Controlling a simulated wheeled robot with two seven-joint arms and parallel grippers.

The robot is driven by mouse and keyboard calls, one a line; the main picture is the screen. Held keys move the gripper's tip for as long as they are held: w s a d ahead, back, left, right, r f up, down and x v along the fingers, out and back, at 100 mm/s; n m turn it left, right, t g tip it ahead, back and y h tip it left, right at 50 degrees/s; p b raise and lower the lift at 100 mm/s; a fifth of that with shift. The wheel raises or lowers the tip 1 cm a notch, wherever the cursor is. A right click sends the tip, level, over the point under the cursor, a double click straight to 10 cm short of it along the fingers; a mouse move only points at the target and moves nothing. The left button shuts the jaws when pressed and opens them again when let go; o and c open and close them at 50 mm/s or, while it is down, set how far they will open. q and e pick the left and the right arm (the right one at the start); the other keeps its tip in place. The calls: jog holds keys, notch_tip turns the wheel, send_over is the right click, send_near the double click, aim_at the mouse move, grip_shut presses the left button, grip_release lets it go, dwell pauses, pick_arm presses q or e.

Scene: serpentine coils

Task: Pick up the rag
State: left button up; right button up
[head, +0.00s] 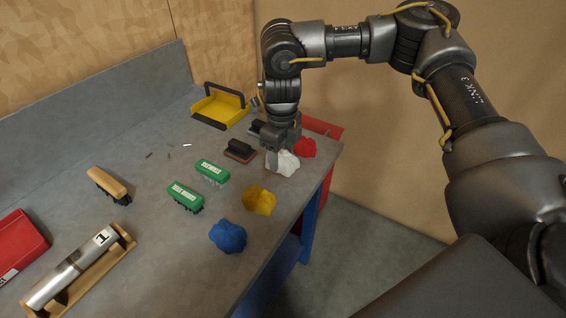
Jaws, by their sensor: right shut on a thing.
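Several crumpled rags lie near the right edge of the grey workbench. A white rag (288,164) is at my right gripper (273,158), which points down and is shut on it. The white rag appears to be at bench height; I cannot tell whether it is lifted. A red rag (305,147) lies just behind and to the right of it. A yellow rag (259,200) and a blue rag (228,236) lie nearer the front. My right fingertips are partly hidden by the white rag. My left gripper is not in view.
Two green-topped brushes (212,171) and a dark block with a handle (240,150) sit left of the rags. A yellow dustpan (219,107) stands at the back. A wooden-backed brush (108,184), a metal cylinder in a wooden holder (72,268) and a red bin (18,246) are at left.

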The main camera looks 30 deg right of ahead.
jog(key=s+a+r+b, duration=0.2)
jog(key=s+a+r, duration=0.4)
jog(key=s, duration=0.3)
jog(key=shift+a+r, duration=0.35)
jog(key=shift+r, duration=0.05)
